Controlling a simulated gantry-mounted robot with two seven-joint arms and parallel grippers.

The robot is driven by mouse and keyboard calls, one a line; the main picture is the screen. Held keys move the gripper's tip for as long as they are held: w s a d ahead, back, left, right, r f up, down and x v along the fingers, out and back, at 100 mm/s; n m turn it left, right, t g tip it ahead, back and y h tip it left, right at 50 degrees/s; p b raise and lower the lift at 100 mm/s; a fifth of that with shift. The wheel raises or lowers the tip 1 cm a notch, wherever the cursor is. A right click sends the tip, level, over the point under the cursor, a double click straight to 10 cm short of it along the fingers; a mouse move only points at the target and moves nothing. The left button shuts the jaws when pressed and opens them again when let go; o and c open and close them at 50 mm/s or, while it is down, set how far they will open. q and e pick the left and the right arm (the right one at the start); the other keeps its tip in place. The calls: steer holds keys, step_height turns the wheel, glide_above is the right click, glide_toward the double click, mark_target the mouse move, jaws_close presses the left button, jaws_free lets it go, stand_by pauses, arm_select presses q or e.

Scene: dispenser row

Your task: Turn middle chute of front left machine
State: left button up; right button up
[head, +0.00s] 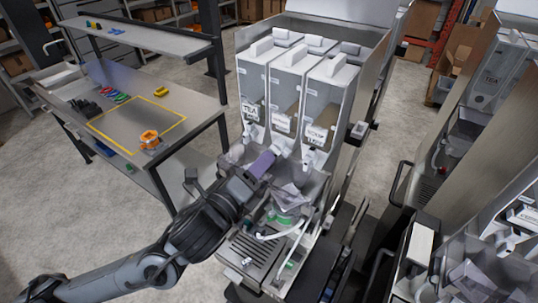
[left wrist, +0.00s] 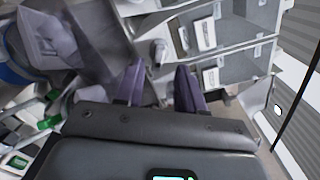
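The front left machine (head: 320,80) has three clear hoppers side by side, each with a white lid, a label and a small white chute below. The middle chute (head: 280,148) is partly hidden behind my left gripper (head: 265,161), whose purple fingers reach up to it from below. In the left wrist view the fingers of my left gripper (left wrist: 160,85) stand apart with a gap between them. A white chute (left wrist: 160,52) shows just beyond that gap, and I see no finger touching it. My right gripper is out of view.
Below the chutes, the machine's drip tray (head: 250,262) holds tubes and clear and green parts close to my arm. A steel table (head: 205,105) with an orange item (head: 149,139) stands at left. More machines (head: 470,130) stand at right.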

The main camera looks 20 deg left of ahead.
mark_target(273, 152)
arm_select(q)
steer(key=shift+p+x, duration=0.35)
steer(key=shift+x, duration=1.55)
jaws_close()
